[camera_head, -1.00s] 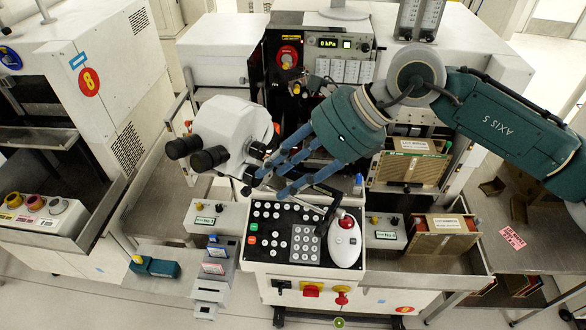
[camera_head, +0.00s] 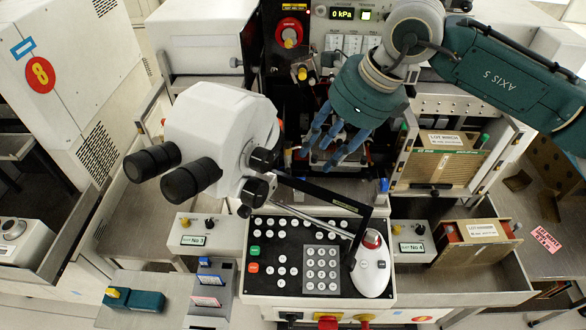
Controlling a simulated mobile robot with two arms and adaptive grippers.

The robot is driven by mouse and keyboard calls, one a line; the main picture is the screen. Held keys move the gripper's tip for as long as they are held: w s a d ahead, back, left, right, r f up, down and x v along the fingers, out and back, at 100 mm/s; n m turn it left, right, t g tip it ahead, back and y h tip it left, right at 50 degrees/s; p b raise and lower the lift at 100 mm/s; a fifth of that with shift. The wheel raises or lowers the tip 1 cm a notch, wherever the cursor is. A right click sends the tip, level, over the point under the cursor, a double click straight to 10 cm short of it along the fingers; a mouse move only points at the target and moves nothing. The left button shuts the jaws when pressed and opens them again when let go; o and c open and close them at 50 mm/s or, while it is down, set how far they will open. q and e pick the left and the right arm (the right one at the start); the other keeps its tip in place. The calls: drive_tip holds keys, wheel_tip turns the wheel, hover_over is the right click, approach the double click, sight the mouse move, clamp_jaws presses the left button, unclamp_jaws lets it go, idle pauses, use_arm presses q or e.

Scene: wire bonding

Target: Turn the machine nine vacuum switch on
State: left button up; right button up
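The control panel at the back of the middle machine has a display reading 0 kPa (camera_head: 342,14) with a small lit square (camera_head: 366,15) beside it. I cannot make out which control is the vacuum switch, and no nine is readable on this machine. My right gripper (camera_head: 322,157) comes in from the upper right. Its blue fingers are spread and empty, pointing down and left in front of the machine's dark work area, below the panel. My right wrist and arm cover the panel's right side. My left gripper is not in view.
A white microscope (camera_head: 215,130) stands left of my fingers. A black keypad panel (camera_head: 280,257) and white mouse-like controller (camera_head: 371,270) lie in front. Small switch boxes (camera_head: 196,232) flank the keypad.

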drive_tip(key=p+x, duration=0.3)
drive_tip(key=x, duration=0.6)
drive_tip(key=shift+w+a+f+p, duration=0.1)
drive_tip(key=shift+a+f+p, duration=0.05)
drive_tip(key=shift+f+p, duration=0.15)
drive_tip(key=shift+a+f, duration=0.15)
drive_tip(key=shift+f, duration=0.25)
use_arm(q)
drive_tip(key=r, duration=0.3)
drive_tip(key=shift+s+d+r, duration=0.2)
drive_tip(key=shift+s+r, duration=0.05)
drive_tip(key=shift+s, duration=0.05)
use_arm(e)
drive_tip(key=c, duration=0.9)
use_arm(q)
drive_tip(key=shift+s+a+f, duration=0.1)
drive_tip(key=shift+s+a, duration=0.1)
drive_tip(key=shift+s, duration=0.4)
use_arm(e)
clamp_jaws()
